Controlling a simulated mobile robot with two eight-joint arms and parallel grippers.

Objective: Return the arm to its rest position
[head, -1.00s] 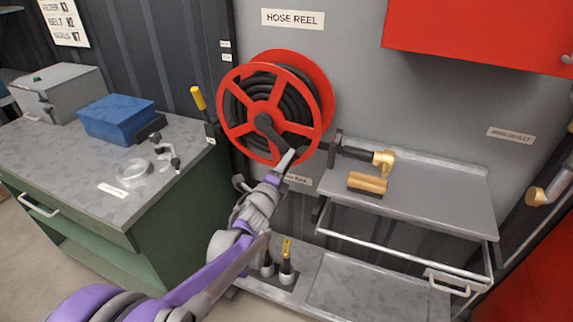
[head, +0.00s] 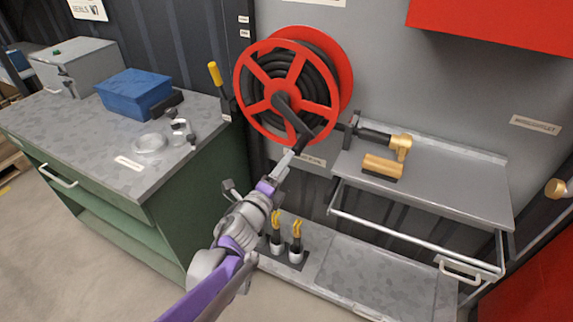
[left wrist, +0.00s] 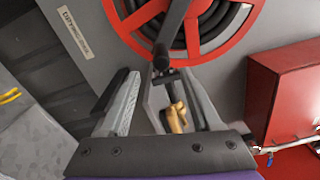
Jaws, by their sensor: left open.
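My left gripper (head: 287,163) is open, below the hub of the red hose reel (head: 249,106) on the wall. The reel's dark crank (head: 292,113) hangs down to the right from the hub, and its end is close to the fingertips in the head view. In the left wrist view the open fingers (left wrist: 160,98) stand apart, with the crank's black end (left wrist: 161,61) ahead between them. Whether anything touches is unclear. A brass fitting (left wrist: 176,117) shows farther off through the gap. My left arm reaches up from the bottom edge. My right gripper is out of view.
A green workbench (head: 200,185) with a blue box (head: 134,92) stands left. A grey wall shelf (head: 465,185) with brass fittings (head: 381,166) and a front rail is right of my arm. Yellow-tipped tools (head: 297,235) stand upright on the low ledge below. A red cabinet (head: 490,25) hangs at upper right.

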